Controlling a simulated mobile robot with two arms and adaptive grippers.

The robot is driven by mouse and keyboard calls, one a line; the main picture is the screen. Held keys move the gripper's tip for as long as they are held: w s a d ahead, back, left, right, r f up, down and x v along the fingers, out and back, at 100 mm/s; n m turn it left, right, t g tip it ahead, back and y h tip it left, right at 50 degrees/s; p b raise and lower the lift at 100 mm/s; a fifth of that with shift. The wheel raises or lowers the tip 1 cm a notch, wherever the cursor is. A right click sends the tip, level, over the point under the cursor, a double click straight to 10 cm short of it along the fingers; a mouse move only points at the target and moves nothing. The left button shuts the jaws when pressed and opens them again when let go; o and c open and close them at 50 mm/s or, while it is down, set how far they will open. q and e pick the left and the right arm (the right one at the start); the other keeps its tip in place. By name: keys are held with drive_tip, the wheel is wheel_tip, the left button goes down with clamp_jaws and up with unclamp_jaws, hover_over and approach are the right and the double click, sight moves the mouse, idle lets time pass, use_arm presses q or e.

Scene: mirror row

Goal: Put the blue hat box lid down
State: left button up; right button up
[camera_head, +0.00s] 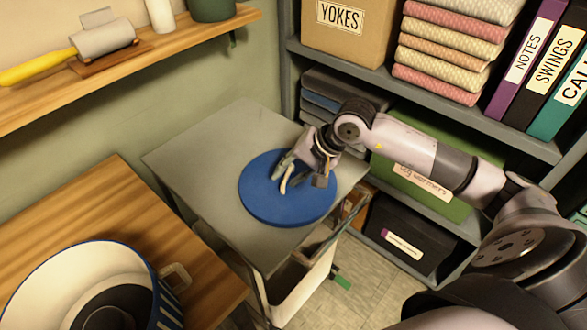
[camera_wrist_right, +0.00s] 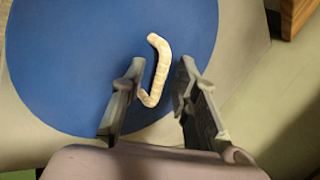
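The blue hat box lid (camera_head: 262,205) is a flat round disc with a cream, curved handle (camera_head: 284,186). It lies handle up on the grey tabletop (camera_head: 205,150), close to that top's right edge. It also fills much of the right wrist view (camera_wrist_right: 60,60). My right gripper (camera_head: 297,172) is low over the lid, with its fingers on either side of the handle (camera_wrist_right: 157,70). In the right wrist view the fingers (camera_wrist_right: 162,68) are spread, with gaps beside the handle. My left gripper is not in view.
A round white box with blue stripes (camera_head: 138,262), holding something black, stands on the wooden top (camera_head: 205,285) at lower left. Shelves with folded fabric (camera_head: 440,50), binders and boxes stand at right. A wall shelf (camera_head: 150,55) runs along upper left. The grey top left of the lid is clear.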

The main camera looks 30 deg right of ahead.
drive_tip(key=shift+r, duration=0.25)
drive_tip(key=b+v, duration=0.1)
drive_tip(key=v, duration=1)
drive_tip(key=shift+s+d+r+b, duration=0.15)
drive_tip(key=shift+s+r+b, duration=0.05)
drive_tip(key=shift+r+b, duration=0.15)
drive_tip(key=shift+f, duration=0.1)
